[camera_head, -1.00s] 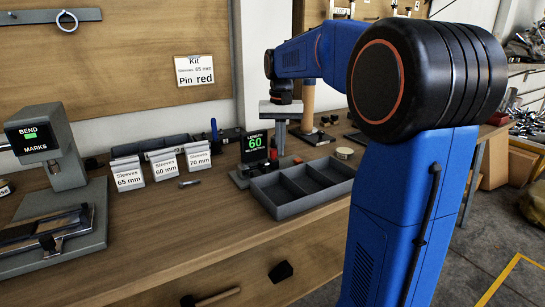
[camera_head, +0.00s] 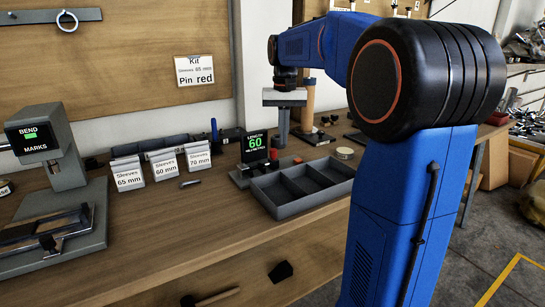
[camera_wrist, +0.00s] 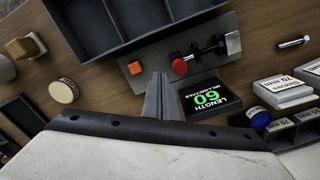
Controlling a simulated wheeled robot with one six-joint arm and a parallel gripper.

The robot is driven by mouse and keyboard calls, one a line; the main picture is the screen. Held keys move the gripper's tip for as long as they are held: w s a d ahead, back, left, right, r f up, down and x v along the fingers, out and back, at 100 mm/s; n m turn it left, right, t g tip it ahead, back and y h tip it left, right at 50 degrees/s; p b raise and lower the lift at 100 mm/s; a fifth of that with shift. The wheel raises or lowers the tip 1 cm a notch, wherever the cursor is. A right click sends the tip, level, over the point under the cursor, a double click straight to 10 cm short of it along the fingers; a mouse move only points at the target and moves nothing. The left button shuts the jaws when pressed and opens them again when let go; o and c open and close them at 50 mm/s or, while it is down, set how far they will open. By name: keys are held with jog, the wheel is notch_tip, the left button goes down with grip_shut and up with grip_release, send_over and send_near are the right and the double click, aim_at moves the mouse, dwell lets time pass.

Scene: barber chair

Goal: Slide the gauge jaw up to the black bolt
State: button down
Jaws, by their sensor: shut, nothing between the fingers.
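The length gauge (camera_head: 240,178) stands on the bench beside the tray, with a lit display (camera_head: 255,147) reading 60. I cannot tell for sure which part is the sliding jaw. My gripper (camera_wrist: 161,78) is shut and empty, pointing down. Its fingertips appear over the plate's near edge, between the orange block and the red knob; contact is unclear. It also shows in the head view (camera_head: 283,142).
A grey compartment tray (camera_head: 283,205) stands in front of the gauge. Sleeve bins (camera_head: 162,165) stand to the left, with a small metal pin (camera_head: 190,183) before them. A round tan disc (camera_wrist: 63,91) lies beside the tray.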

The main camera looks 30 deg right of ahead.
notch_tip(320, 180, up, 4)
jog(key=shift+r, duration=0.2)
dwell(0.3)
dwell(0.4)
